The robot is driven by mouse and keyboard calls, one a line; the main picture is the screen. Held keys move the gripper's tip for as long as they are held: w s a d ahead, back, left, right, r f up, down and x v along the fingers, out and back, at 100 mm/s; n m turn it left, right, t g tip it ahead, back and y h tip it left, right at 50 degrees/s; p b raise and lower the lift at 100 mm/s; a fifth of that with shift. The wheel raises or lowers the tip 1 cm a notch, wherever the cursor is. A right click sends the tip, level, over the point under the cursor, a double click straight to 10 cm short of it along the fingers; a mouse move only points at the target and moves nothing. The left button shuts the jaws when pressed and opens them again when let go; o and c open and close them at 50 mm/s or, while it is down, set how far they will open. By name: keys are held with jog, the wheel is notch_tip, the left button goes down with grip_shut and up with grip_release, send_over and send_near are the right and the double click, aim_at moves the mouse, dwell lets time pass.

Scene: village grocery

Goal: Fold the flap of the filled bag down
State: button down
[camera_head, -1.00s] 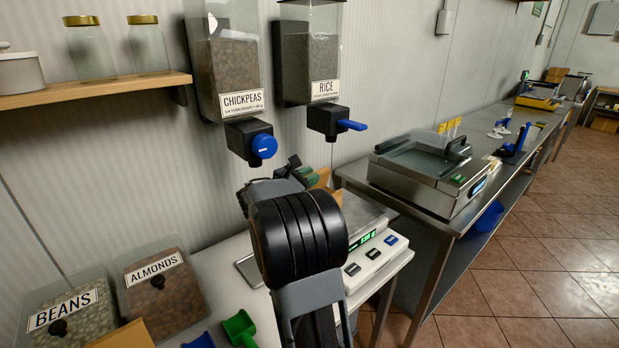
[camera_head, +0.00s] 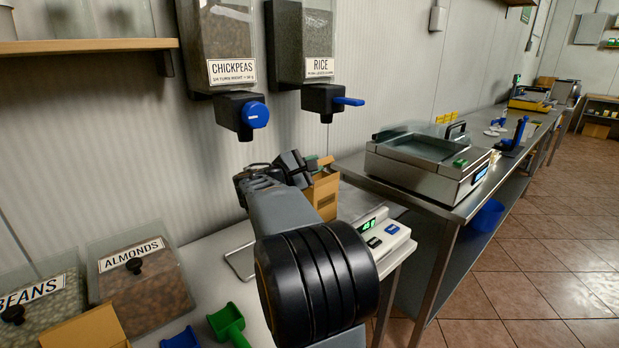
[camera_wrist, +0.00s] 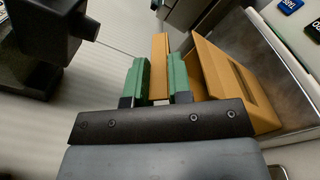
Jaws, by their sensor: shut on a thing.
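The brown paper bag (camera_head: 326,193) stands open at the scale, behind my arm in the head view. In the wrist view the bag (camera_wrist: 232,84) is at the right, with its near wall tilted in the picture. My gripper (camera_wrist: 157,78) has green fingers and is shut on a narrow upright brown strip, the bag's flap (camera_wrist: 160,52). In the head view my gripper (camera_head: 312,165) is at the bag's top edge, partly hidden by its own wrist. The bag's contents and the flap's lower part are hidden.
The scale (camera_head: 385,240) with a lit green display is under and beside the bag. The chickpeas dispenser (camera_head: 240,112) and rice dispenser (camera_head: 322,100) hang close above. Bins of almonds (camera_head: 145,285) and beans (camera_head: 40,305), and a green scoop (camera_head: 228,322), are at the left.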

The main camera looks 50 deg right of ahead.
jog(key=shift+s+f+m+b, duration=0.45)
jog(key=shift+m+b, duration=0.65)
jog(key=shift+b, duration=0.4)
jog(key=c, duration=1.1)
grip_release()
jog(key=shift+f, duration=0.15)
